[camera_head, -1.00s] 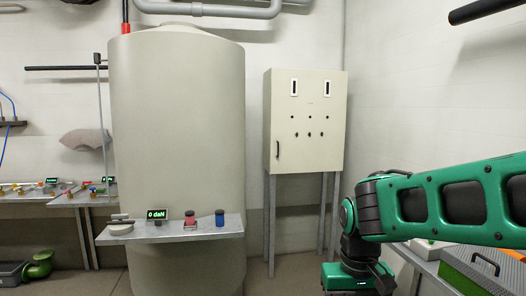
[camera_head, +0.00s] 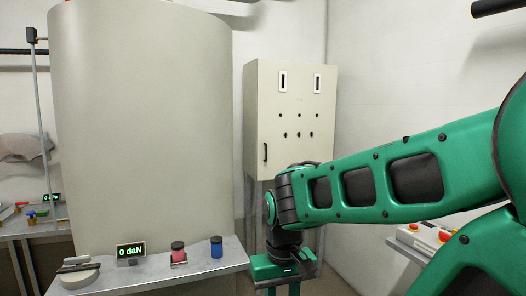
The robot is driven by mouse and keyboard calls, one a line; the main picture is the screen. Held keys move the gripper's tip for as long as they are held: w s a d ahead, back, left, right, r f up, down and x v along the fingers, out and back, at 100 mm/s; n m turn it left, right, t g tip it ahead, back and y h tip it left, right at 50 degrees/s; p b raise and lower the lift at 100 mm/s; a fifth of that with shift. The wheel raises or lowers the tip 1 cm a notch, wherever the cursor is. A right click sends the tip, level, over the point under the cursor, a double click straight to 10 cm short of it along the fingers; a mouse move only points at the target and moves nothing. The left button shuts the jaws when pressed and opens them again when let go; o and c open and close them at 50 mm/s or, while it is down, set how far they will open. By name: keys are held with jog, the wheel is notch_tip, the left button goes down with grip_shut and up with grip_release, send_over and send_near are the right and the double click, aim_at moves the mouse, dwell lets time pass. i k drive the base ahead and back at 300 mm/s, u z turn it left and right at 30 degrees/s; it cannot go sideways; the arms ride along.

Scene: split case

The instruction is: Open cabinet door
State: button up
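The cabinet (camera_head: 290,106) is a pale beige box on metal legs, standing in the corner in the head view. Its front door is closed, with a black vertical handle (camera_head: 265,152) at the lower left. Two white-framed slots and rows of small dark knobs are on the front. My green arm reaches in from the right, and its wrist hides part of the cabinet's lower edge and legs. My gripper (camera_head: 281,288) hangs downward below and in front of the cabinet, apart from the handle. Its fingers are cut off or hidden at the bottom edge.
A large beige tank (camera_head: 145,120) stands left of the cabinet. A control box (camera_head: 424,238) with red buttons is at the right.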

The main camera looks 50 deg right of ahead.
aim_at(297, 101)
jog(key=z, duration=0.65)
jog(key=i, duration=1.05)
jog(key=z, duration=0.8)
